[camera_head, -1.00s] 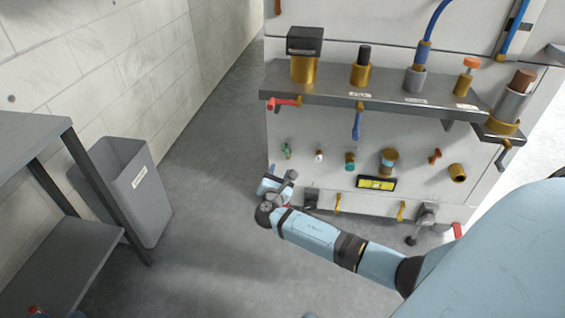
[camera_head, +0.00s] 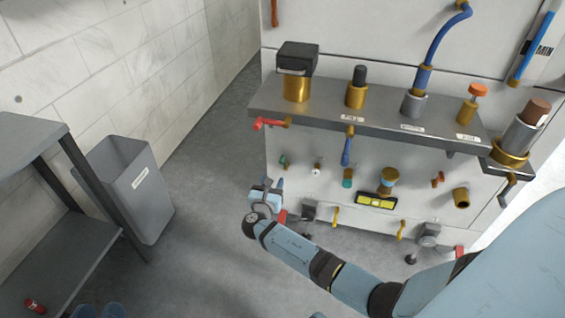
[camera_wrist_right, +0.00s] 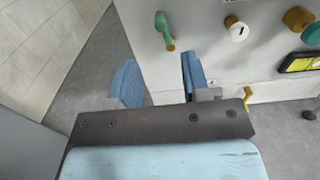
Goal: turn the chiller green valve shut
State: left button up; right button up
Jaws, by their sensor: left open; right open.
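The green valve (camera_head: 284,161) is a small green handle on a brass stem, low on the left of the white machine's front panel. In the right wrist view the green valve (camera_wrist_right: 163,27) stands ahead of the fingers, upright, nothing touching it. My right gripper (camera_head: 267,184) is open and empty, just below and left of the valve. Its two blue fingers (camera_wrist_right: 160,80) are spread apart in the wrist view, with the valve's lower end above the gap.
A metal shelf (camera_head: 385,122) with a red-handled tap (camera_head: 268,123) overhangs the panel. A grey bin (camera_head: 130,190) and a dark rack (camera_head: 60,260) stand left; floor between is clear.

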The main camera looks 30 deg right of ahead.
aim_at(283, 160)
jog(key=b+x, duration=0.4)
jog(key=x, duration=0.5)
jog(key=shift+w+d+f, duration=0.15)
jog(key=shift+w+d, duration=0.05)
pick_arm(q)
jog(key=shift+w+a+f+m+t+h+b, duration=0.1)
jog(key=shift+w+a+m+t+h+b, duration=0.2)
jog(key=shift+w+m, duration=0.45)
jog(key=shift+w+a+f+m+t+h+b, duration=0.1)
jog(key=shift+w+a+m+t, duration=0.35)
jog(key=shift+m, duration=0.5)
pick_arm(e)
jog(key=shift+w+d, duration=0.3)
jog(key=shift+d, duration=0.1)
grip_shut()
jog(key=shift+s+d+r+m+p, duration=0.2)
jog(key=shift+s+r+m+p, duration=0.1)
jog(key=shift+m+p, duration=0.25)
jog(key=shift+m, duration=0.35)
pick_arm(q)
jog(key=shift+s+d+f+n+g, duration=0.15)
jog(key=shift+s+d+n+g, duration=0.1)
jog(key=shift+n+g, duration=0.15)
pick_arm(e)
jog(key=shift+s+f+m, duration=0.1)
jog(key=shift+f+m, duration=0.05)
jog(key=shift+m, duration=0.15)
